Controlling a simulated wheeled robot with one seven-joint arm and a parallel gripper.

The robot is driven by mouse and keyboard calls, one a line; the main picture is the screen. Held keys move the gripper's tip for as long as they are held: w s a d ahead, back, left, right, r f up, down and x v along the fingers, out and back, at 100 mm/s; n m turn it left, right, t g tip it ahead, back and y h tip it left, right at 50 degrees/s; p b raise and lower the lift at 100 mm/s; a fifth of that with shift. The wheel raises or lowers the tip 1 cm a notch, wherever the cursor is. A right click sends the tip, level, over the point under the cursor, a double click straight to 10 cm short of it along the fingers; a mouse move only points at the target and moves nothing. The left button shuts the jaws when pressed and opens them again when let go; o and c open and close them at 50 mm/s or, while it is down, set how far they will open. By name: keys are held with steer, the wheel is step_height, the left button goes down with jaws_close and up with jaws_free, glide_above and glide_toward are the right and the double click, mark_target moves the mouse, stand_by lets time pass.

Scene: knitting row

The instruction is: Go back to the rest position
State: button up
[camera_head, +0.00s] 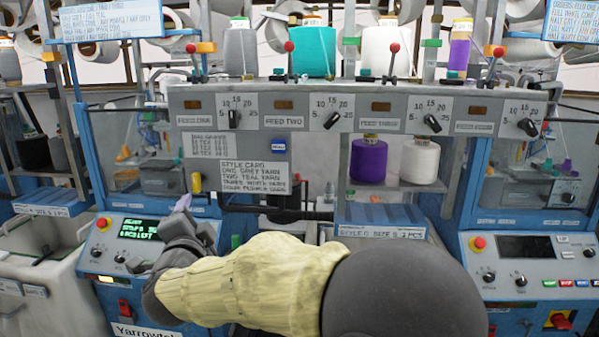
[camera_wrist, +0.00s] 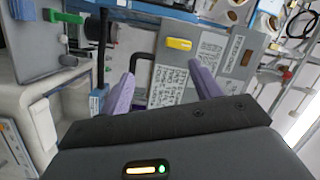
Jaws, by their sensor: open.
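My gripper (camera_head: 184,203) is at the left end of my arm in the head view, in front of the grey panel. In the wrist view my gripper (camera_wrist: 161,85) has two purple fingers standing wide apart with nothing between them. Beyond the fingers is the style card (camera_wrist: 170,84), a printed sheet on the grey panel. The style card (camera_head: 254,177) also shows in the head view, right of my gripper. A small yellow part (camera_head: 196,183) on the panel is just above my fingertips, and this yellow part (camera_wrist: 179,44) shows clear of the fingers in the wrist view.
Machine consoles stand at left (camera_head: 137,245) and right (camera_head: 540,270). A feed panel with dials (camera_head: 360,107) crosses above, under several yarn cones. A purple cone (camera_head: 369,160) and a white cone (camera_head: 419,160) stand on a shelf. A pale bin (camera_head: 40,262) stands at far left.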

steer(key=d+f+n+g, duration=0.7)
steer(key=d+f+n, duration=0.1)
steer(key=d+f, duration=0.8)
steer(key=s+d+f+n+g+h, duration=0.1)
steer(key=s+d+f+g, duration=0.3)
steer(key=s+d, duration=0.5)
steer(key=s+d+f+n+g+h, duration=0.2)
steer(key=s+d+f+g, duration=0.2)
steer(key=s+d+f, duration=0.3)
steer(key=s+d, duration=0.2)
steer(key=d, duration=0.2)
steer(key=shift+d+f, duration=0.15)
steer(key=shift+f, duration=0.05)
